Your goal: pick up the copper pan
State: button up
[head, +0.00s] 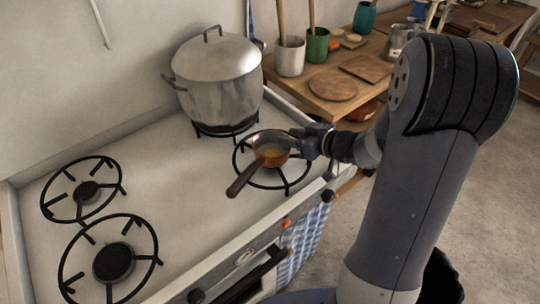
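The small copper pan (271,148) sits over the right front burner of the stove, its dark handle (245,178) pointing toward the lower left. Something yellowish shows inside it. My gripper (300,142) is at the pan's right side, by the rim, on the side away from the handle. The fingertips are small and dark against the pan. I cannot tell whether they touch the rim or are closed on it, or whether the pan rests on the grate.
A large lidded pot (220,85) stands on the back right burner. Two empty burners (113,262) are on the left of the stove (165,190). A wooden table (340,105) behind holds cups, boards and a teal mug. A checked cloth (305,240) hangs at the stove's front.

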aim_at(277, 135)
jog(key=x, duration=0.3)
jog(key=shift+w+a+f, duration=0.2)
jog(key=shift+a+f, duration=0.05)
grip_shut()
